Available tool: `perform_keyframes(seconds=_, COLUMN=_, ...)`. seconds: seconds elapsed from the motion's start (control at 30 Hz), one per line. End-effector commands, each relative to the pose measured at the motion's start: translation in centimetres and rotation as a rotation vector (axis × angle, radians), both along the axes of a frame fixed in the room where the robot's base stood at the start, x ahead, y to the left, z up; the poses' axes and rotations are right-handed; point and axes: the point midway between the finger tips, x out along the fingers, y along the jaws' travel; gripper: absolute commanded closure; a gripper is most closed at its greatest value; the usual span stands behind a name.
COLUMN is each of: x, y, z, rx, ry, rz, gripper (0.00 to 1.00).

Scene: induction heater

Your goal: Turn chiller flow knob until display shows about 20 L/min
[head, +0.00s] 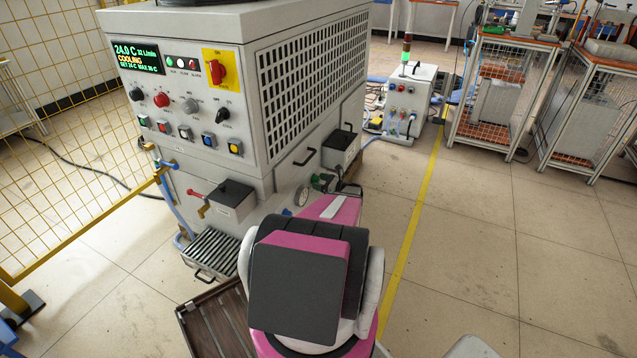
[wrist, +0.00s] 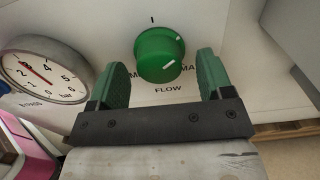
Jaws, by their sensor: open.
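The chiller (head: 212,153) is a large grey cabinet with a display (head: 137,57) on its front panel. The display reads 24.0 C, 32 L/min and COOLING. In the wrist view, the round green flow knob (wrist: 158,54) sits above the word FLOW and carries white marks. My gripper (wrist: 160,62) is open, with one green finger on each side of the knob and a visible gap on both sides. I cannot tell how deep the fingers reach. The MIN and MAX labels are partly hidden by the fingers. In the head view my arm mostly hides this spot.
A pressure gauge (wrist: 44,70) marked in bar is left of the knob. A black-topped box (head: 341,147) juts from the chiller's side. A yellow mesh fence (head: 75,200) stands at left. Floor (head: 480,240) to the right of the yellow line is clear.

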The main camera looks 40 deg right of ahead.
Motion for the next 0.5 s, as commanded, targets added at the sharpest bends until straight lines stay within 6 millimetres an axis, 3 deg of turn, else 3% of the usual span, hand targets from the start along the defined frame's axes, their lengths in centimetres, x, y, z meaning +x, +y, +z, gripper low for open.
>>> perform_keyframes(seconds=0.4, x=0.83, y=0.44, z=0.01, rx=0.000, ry=0.000, rz=0.000, gripper=0.27)
perform_keyframes(seconds=0.43, x=0.83, y=0.44, z=0.01, rx=0.000, ry=0.000, rz=0.000, gripper=0.30)
perform_keyframes(seconds=0.5, x=0.83, y=0.43, z=0.01, rx=0.000, ry=0.000, rz=0.000, gripper=0.53)
